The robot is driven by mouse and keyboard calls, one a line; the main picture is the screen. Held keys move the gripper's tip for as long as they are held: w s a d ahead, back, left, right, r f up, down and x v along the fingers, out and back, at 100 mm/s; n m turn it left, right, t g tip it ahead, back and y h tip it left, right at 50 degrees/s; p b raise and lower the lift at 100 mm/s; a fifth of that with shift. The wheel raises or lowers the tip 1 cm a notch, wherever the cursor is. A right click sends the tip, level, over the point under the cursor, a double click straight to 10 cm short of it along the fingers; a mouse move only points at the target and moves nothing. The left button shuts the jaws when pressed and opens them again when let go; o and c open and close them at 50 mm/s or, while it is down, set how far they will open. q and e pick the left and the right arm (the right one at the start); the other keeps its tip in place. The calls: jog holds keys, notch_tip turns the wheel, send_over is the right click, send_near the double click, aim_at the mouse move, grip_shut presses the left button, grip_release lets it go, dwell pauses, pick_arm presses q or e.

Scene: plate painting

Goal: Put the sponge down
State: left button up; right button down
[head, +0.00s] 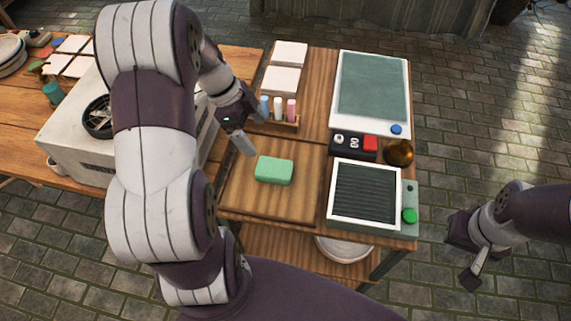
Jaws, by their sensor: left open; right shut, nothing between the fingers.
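A green sponge (274,171) lies flat on the wooden board (290,206) at the front left of the table. My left gripper (243,144) is open and empty, just above and to the left of the sponge, and looks apart from it. Its far finger is partly hidden by the hand. My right gripper (473,278) is shut and empty, off the table's right side over the stone floor.
Behind the sponge stands a small wooden rack (285,124) with coloured bottles. A framed grey-slatted box (364,194), a dark button panel (353,147) and a brown round object (399,152) are to the right. A pale machine (75,143) stands left.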

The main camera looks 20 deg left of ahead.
aim_at(273, 167)
pick_arm(q)
jog(key=shift+m, duration=0.3)
jog(key=x, duration=0.8)
jog(key=s+p+x, duration=0.1)
jog(key=x, duration=0.3)
jog(key=shift+s+f, duration=0.1)
jog(key=shift+f, duration=0.25)
jog(key=c, duration=1.1)
jog(key=shift+r, duration=0.1)
jog(key=shift+c, duration=0.4)
